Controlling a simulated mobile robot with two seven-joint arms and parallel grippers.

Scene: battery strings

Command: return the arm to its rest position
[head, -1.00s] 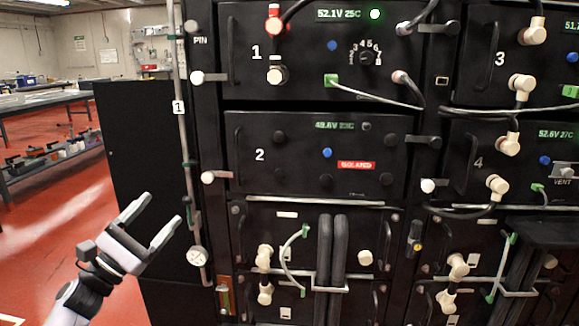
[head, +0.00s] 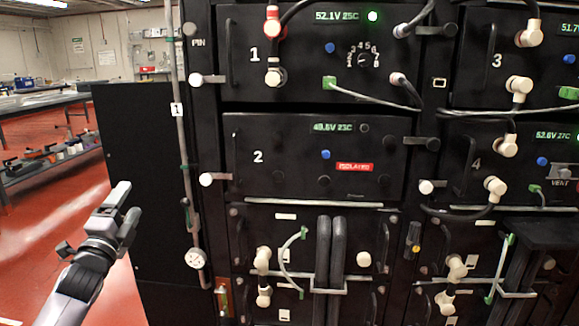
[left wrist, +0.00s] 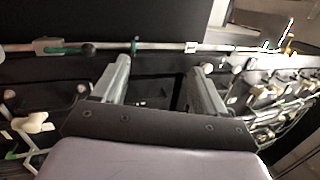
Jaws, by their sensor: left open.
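My left gripper (head: 128,203) is at the lower left of the head view, in front of the plain black side panel (head: 140,160) and left of the battery rack. It touches nothing that I can see. In the left wrist view its two fingers (left wrist: 155,85) stand apart with nothing between them. My right gripper is not in view.
The battery rack (head: 320,108) fills the middle and right, with numbered modules, cables and pale connectors. A vertical grey pipe (head: 178,130) runs along its left edge. Workbenches (head: 45,100) stand far left. Red floor (head: 40,235) is clear at the lower left.

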